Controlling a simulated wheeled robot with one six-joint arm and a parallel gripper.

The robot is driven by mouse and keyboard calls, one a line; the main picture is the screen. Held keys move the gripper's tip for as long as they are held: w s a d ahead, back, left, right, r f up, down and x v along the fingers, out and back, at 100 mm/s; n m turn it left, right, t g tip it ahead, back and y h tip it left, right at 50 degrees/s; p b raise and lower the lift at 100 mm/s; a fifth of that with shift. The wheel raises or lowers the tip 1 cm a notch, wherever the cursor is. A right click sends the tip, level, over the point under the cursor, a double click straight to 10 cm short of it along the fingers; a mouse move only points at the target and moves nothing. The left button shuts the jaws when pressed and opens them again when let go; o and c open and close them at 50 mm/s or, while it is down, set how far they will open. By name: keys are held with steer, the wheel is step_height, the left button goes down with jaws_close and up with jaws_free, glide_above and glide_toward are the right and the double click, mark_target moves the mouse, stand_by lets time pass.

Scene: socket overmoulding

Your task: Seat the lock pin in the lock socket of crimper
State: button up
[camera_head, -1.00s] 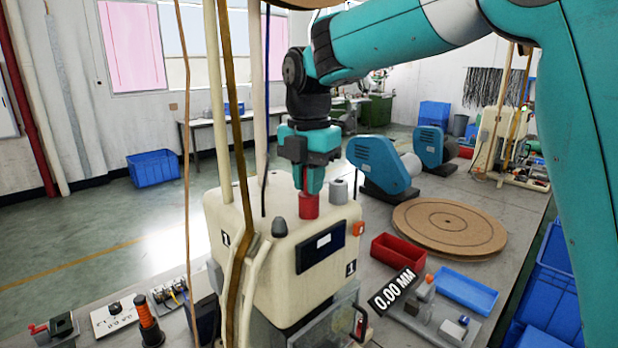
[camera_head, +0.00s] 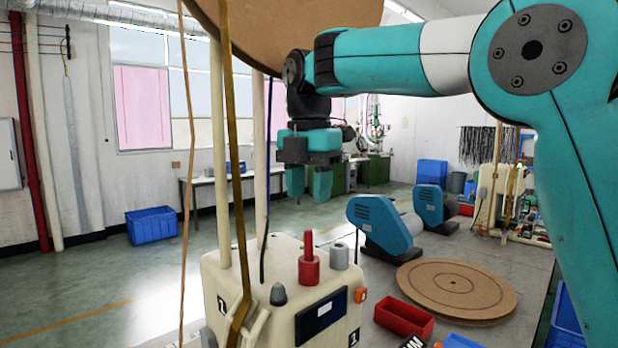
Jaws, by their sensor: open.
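The crimper (camera_head: 255,285) is a cream machine with a dark panel on its front and a figure 1 on its side. The red lock pin (camera_head: 309,268), a wide base with a thin upright stem, stands upright on top of the crimper. Its lower end and the socket under it are hidden, so I cannot tell how deep it sits. My gripper (camera_head: 309,196) is open and empty, pointing down above the pin and apart from it.
A grey cylinder (camera_head: 340,256) stands right beside the pin, and a dark pointed knob (camera_head: 278,294) to its left. Upright poles (camera_head: 220,150) and cables rise at the crimper's left. A red tray (camera_head: 403,318), a round board (camera_head: 457,287) and blue machines (camera_head: 378,226) lie to the right.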

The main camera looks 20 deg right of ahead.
steer(key=shift+r, duration=1.15)
steer(key=s+a+f+m+y, duration=0.2)
steer(key=s+f+m, duration=0.7)
steer(key=s, duration=0.4)
steer(key=s+a+f+m+y, duration=0.2)
steer(key=s+f+m, duration=0.7)
steer(key=s, duration=0.4)
steer(key=shift+a+f, duration=0.25)
steer(key=shift+a, duration=0.05)
step_height(320, 180, down, 5)
steer(key=b, duration=0.5)
